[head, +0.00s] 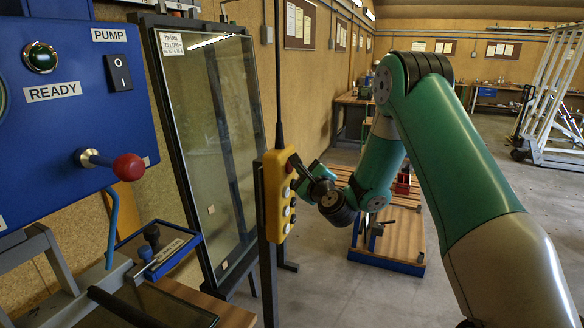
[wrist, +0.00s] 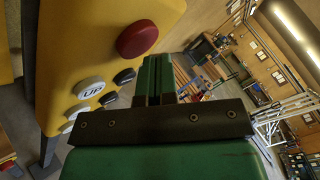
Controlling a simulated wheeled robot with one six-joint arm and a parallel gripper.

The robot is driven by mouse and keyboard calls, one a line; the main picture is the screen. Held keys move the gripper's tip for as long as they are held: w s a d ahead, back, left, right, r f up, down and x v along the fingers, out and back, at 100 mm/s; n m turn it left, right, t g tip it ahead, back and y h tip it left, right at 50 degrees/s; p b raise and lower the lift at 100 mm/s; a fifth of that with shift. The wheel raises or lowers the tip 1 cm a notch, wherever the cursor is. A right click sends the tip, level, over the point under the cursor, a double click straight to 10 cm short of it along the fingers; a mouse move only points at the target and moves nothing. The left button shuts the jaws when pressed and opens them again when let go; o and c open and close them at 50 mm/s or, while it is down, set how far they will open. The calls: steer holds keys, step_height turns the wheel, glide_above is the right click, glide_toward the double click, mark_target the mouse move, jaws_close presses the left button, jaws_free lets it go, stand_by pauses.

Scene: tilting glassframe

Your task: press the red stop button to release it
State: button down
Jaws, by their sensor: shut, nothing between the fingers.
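The red stop button (wrist: 137,39) is a large round mushroom head near one end of a yellow control box (wrist: 75,45) in the wrist view. In the head view the yellow box (head: 273,200) hangs upright from a dark cable, its red button (head: 289,167) near the top. My gripper (wrist: 155,60) is shut and empty, with green fingers. In the wrist view its tips lie just below and right of the red button, with a small gap in the picture. In the head view my gripper (head: 297,160) is close to the box's upper front; contact cannot be told.
A white UP button (wrist: 89,87) and several dark and white buttons sit below the red one. A tall framed glass pane (head: 215,140) leans behind the box. A blue panel (head: 70,110) with a red-knobbed lever (head: 128,167) stands left.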

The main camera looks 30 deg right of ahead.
steer(key=shift+w+a+r+p, duration=0.1)
steer(key=shift+w+p, duration=0.05)
steer(key=shift+p, duration=0.25)
stand_by(0.3)
steer(key=shift+w+a+p, duration=0.2)
steer(key=shift+p, duration=0.25)
steer(key=shift+d, duration=0.1)
steer(key=shift+s+d+b, duration=0.2)
steer(key=shift+s+b, duration=0.15)
steer(key=shift+b, duration=0.45)
steer(key=s+d+b, duration=0.2)
steer(key=b, duration=0.1)
steer(key=s+d+b, duration=0.1)
steer(key=s+b, duration=0.1)
steer(key=b, duration=0.2)
steer(key=shift+s+d, duration=0.35)
